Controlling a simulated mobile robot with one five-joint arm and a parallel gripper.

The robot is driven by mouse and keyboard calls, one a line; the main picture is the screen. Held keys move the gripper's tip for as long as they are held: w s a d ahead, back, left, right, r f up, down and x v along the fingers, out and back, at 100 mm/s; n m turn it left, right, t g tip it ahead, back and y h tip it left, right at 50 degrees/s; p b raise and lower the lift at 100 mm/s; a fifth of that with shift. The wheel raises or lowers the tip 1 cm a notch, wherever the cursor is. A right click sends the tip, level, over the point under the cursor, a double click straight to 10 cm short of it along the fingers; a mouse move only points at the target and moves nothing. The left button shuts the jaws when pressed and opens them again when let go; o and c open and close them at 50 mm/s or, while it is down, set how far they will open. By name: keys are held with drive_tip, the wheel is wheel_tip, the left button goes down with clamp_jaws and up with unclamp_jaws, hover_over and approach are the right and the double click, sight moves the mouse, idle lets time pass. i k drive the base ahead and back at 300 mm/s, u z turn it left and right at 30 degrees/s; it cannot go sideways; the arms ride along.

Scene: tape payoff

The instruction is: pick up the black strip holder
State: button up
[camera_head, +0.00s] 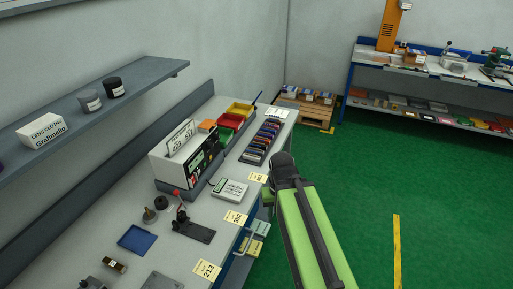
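I cannot tell for certain which item is the black strip holder. One candidate is a small dark block with pale and brown parts (115,265) lying on the bench at the lower left. Another is a long dark rack (252,157) holding several coloured upright pieces, near the far right end of the bench. My green arm reaches up from the bottom of the view, and its dark end, my gripper (283,163), is beside the bench's right edge, close to the rack. The fingers are not clear, so I cannot see whether it is open or shut. Nothing held is visible.
The grey bench (135,220) also carries a black stand with a red knob (193,229), a blue tray (137,239), a white instrument (172,166) and coloured bins (240,109). A shelf (150,73) overhangs at left. Green floor (360,190) is open at right.

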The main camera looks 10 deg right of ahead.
sight(264, 146)
drive_tip(key=u, duration=0.1)
drive_tip(key=k, duration=0.5)
drive_tip(key=z, duration=1.75)
drive_tip(key=i, duration=3)
drive_tip(key=u, duration=1.55)
drive_tip(key=k, duration=0.2)
drive_tip(key=u, duration=2.45)
drive_tip(key=i, duration=0.2)
